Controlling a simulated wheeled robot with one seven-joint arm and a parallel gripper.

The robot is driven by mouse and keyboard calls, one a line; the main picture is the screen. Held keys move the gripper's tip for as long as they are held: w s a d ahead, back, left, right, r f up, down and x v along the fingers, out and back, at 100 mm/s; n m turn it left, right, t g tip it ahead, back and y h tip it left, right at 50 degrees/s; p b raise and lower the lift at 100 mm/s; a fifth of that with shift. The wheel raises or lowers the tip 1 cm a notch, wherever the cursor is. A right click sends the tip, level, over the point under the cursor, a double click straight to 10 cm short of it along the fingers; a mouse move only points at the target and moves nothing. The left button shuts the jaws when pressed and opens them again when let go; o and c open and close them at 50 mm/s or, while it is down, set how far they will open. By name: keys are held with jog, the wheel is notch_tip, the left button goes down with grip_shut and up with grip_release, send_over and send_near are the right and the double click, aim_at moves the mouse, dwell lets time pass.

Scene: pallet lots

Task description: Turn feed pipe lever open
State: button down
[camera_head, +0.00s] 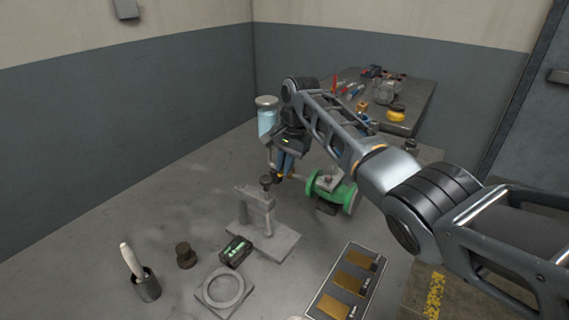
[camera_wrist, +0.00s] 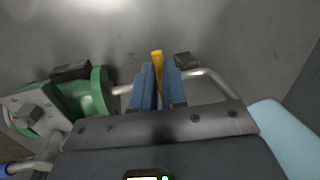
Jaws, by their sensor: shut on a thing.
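My gripper (camera_head: 281,174) reaches down at the pipe between the light-blue tank and the green pump. Its two blue fingers (camera_wrist: 159,75) are shut on a yellow lever (camera_wrist: 157,56), whose end sticks out past the fingertips in the wrist view. The feed pipe (camera_wrist: 208,76) is a pale bent tube running behind the fingers. In the head view the lever is mostly hidden by my gripper, so its exact angle cannot be told. The green pump (camera_head: 333,191) stands just right of my gripper; it also shows at the left of the wrist view (camera_wrist: 96,92).
The light-blue tank (camera_head: 267,121) stands behind my gripper. A grey stand (camera_head: 262,222), a black device (camera_head: 235,251), a ring (camera_head: 223,288), a cup with a brush (camera_head: 146,287) and a tray of brass plates (camera_head: 318,296) lie nearer. A cluttered dark table (camera_head: 420,99) is at the back right.

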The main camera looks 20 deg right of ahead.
jog(key=d+n+b, duration=0.1)
jog(key=n+b, duration=0.1)
jog(key=n, duration=0.2)
jog(key=d+n+g+b, duration=0.1)
jog(key=n+b, duration=0.1)
jog(key=n, duration=0.3)
jog(key=d+n+g+b, duration=0.1)
jog(key=d+n+b, duration=0.1)
jog(key=n, duration=0.2)
jog(key=shift+s+d+f+n+y, duration=0.1)
jog(key=shift+s+f+n+y, duration=0.2)
jog(key=shift+f+y, duration=0.1)
jog(key=n+b, duration=0.1)
jog(key=b, duration=0.1)
jog(key=n+b, duration=0.1)
jog(key=b, duration=0.1)
jog(key=d+n+g+b, duration=0.1)
jog(key=b, duration=0.1)
jog(key=shift+w+r, duration=0.3)
jog(key=shift+r+n, duration=0.1)
jog(key=shift+n, duration=0.2)
jog(key=c, duration=1.2)
grip_release()
jog(key=shift+o, duration=0.2)
jog(key=shift+r, duration=0.1)
